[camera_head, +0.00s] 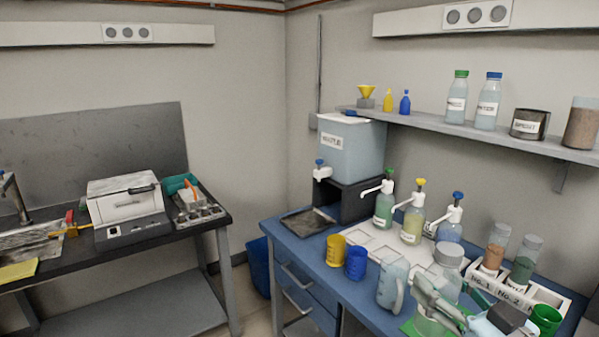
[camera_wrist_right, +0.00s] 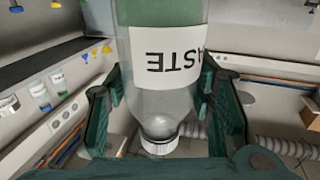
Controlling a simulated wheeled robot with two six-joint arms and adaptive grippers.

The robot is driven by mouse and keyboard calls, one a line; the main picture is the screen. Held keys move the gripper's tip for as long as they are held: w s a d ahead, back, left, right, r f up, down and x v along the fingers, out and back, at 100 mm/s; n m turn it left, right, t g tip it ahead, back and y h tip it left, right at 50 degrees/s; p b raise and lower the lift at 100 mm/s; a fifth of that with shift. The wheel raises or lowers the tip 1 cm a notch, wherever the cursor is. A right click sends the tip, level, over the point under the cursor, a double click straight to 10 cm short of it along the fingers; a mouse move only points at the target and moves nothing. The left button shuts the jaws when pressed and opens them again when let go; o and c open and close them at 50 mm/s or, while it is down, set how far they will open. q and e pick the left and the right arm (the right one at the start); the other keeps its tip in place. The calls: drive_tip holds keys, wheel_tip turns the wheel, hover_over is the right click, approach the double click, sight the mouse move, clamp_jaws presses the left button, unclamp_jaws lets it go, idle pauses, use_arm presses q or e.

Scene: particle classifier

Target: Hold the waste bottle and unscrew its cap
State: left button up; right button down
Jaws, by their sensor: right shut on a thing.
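The waste bottle (camera_head: 443,274) is clear, with a white cap (camera_head: 449,253) on top and green contents low in it. My right gripper (camera_head: 434,297) is shut around the bottle's body below the cap. In the right wrist view the bottle (camera_wrist_right: 165,100) shows upside down between the fingers (camera_wrist_right: 160,86), with its white label partly cut off and its cap (camera_wrist_right: 159,146) on the neck. My left gripper is not in view.
Behind the bottle stand several pump bottles (camera_head: 413,218) on a white tray. A clear jug (camera_head: 391,283), a blue cup (camera_head: 356,263) and a yellow cup (camera_head: 336,250) are to its left. A white rack (camera_head: 545,293) with jars and a green cup (camera_head: 545,319) are to its right.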

drive_tip(key=s+a+f+n+y, duration=0.1)
drive_tip(key=s+a+f, duration=0.1)
drive_tip(key=s+f, duration=0.3)
drive_tip(key=s+a+f+n+g+y, duration=0.1)
drive_tip(key=s+a+f+y, duration=0.1)
drive_tip(key=s+f, duration=0.3)
drive_tip(key=shift+s+a, duration=0.5)
drive_tip(key=shift+a, duration=0.25)
drive_tip(key=shift+w+a, duration=0.1)
